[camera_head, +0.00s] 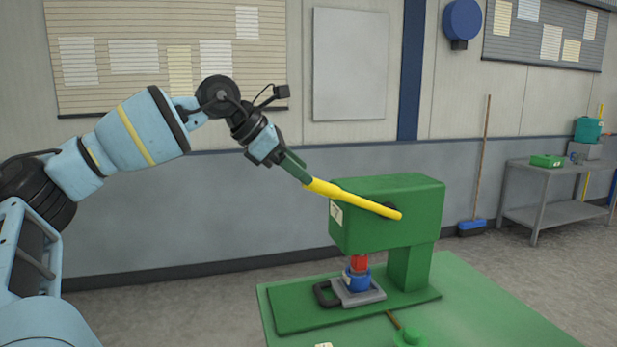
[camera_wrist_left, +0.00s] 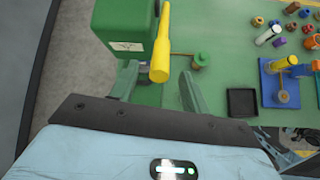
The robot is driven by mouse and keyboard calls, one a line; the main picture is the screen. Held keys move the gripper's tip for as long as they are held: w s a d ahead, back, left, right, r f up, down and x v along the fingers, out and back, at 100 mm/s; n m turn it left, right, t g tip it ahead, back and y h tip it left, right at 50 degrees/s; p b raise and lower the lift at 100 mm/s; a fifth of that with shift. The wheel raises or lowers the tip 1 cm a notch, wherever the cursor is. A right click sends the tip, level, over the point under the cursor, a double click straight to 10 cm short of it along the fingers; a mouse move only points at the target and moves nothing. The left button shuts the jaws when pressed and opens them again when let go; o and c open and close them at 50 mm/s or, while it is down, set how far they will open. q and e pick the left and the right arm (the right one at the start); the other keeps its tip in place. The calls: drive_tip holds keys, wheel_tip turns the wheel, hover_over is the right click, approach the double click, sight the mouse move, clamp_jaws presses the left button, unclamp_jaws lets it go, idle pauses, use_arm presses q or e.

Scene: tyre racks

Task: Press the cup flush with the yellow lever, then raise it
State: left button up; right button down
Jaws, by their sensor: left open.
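The yellow lever (camera_head: 350,197) is on the green press (camera_head: 398,205); its handle slopes up to the left. My left gripper (camera_head: 303,176) is open at the handle's upper end. In the left wrist view the lever's end (camera_wrist_left: 160,62) lies between the two spread green fingers (camera_wrist_left: 158,85), with gaps on both sides. A blue cup-like part (camera_head: 357,281) sits on a grey holder (camera_head: 359,293) under the press's red ram (camera_head: 359,262). I cannot tell how deep the cup sits. My right gripper is not in view.
The press stands on a green table (camera_head: 480,310). In the left wrist view the table also holds a black tray (camera_wrist_left: 242,103), a blue stand (camera_wrist_left: 283,90) with a yellow piece, and several small coloured parts. A grey bench (camera_head: 560,177) and a broom (camera_head: 480,160) stand behind.

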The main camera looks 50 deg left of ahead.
use_arm(q)
drive_tip(key=shift+s+a+r, duration=0.15)
drive_tip(key=shift+s+r, duration=0.3)
drive_tip(key=shift+s, duration=0.05)
idle(0.5)
